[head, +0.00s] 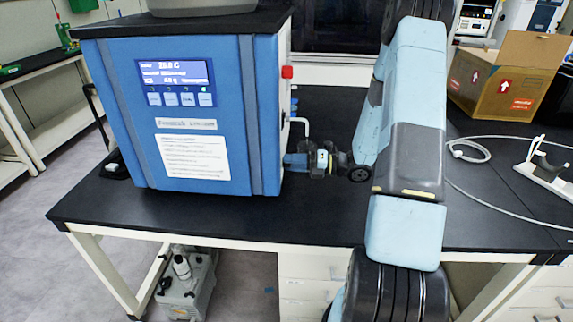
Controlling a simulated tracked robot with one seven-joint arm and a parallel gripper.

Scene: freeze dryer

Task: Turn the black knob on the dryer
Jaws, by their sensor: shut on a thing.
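The dryer (215,110) is a blue box with a display and buttons on its front, standing on the black bench. My arm reaches in from the right, and my gripper (308,161) is at the low right side of the dryer. It is shut on the black knob there. The knob is mostly hidden by my gripper, so its turn angle cannot be made out. A short blue part (293,160) shows between the dryer's side and my gripper.
A red button (287,72) and a bent white pipe (301,124) are on the dryer's right side, above my gripper. A cardboard box (508,75), a white cable (490,197) and a white holder (546,172) are on the right. The bench front is clear.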

